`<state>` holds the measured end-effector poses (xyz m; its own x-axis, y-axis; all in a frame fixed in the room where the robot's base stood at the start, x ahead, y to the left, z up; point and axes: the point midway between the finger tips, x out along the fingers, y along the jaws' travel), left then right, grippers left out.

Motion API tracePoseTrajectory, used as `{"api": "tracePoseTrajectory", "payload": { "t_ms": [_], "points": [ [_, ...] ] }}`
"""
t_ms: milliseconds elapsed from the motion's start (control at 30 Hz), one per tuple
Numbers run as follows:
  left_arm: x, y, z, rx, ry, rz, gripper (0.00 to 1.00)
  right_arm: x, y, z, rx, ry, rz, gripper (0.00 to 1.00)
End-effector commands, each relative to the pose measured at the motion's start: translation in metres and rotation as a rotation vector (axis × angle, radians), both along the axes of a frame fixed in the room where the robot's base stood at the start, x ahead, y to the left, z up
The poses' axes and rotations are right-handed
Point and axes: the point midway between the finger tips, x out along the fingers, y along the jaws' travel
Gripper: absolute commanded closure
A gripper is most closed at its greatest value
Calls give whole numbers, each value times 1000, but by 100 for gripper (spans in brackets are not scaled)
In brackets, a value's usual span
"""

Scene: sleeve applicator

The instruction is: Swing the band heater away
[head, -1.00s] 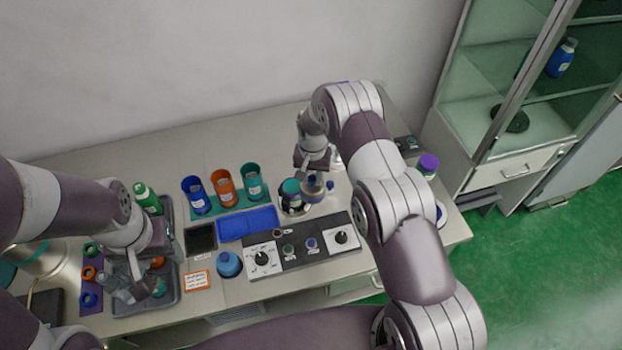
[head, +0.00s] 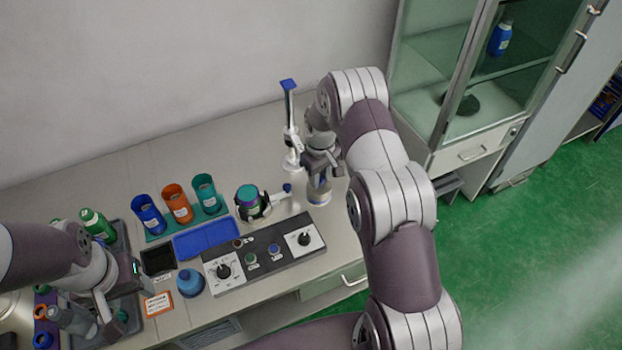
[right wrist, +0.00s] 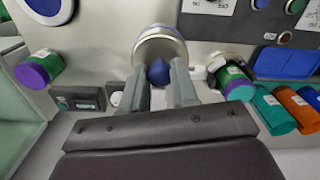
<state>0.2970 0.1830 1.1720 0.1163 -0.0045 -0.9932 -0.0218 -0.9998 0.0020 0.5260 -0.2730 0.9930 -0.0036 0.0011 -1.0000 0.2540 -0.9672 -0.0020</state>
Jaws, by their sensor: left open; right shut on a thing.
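The band heater (head: 318,192), a silver cylinder with a blue rim, stands to the right of the workpiece holder in the head view, apart from it. In the right wrist view the heater (right wrist: 160,42) is above its blue knob (right wrist: 158,72), which sits between my right fingers. My right gripper (head: 322,170) is shut on that knob; its fingers also show in the right wrist view (right wrist: 161,88). The teal-and-purple-topped piece (head: 248,194) sits in the holder. My left gripper (head: 88,312) is open over the grey tray at the left; its fingertips are partly hard to make out.
A white post with a blue top (head: 289,115) rises behind the heater. Blue, orange and teal cups (head: 178,204), a blue tray (head: 204,240) and a control panel (head: 262,256) lie left and in front. A purple-capped bottle (right wrist: 38,70) is near the heater in the right wrist view.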

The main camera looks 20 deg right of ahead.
Motion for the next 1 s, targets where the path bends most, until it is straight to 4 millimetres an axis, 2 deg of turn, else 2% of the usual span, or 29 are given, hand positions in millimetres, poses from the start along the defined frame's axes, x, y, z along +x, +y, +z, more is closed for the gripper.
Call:
{"api": "tracePoseTrajectory", "payload": {
  "t_ms": [500,533,600,867,1000],
  "points": [
    [0,0,-1,0,0,0,46,3,-6,4,-4,-9,21,100],
    [0,0,-1,0,0,0,46,3,-6,4,-3,-10,21,65],
    [0,0,-1,0,0,0,46,3,-6,4,-4,-9,20,46],
    [0,0,-1,0,0,0,46,2,-5,2,-2,-5,20,46],
    [0,0,-7,0,0,0,46,2,-5,11,-2,-7,20,46]
  ]
}}
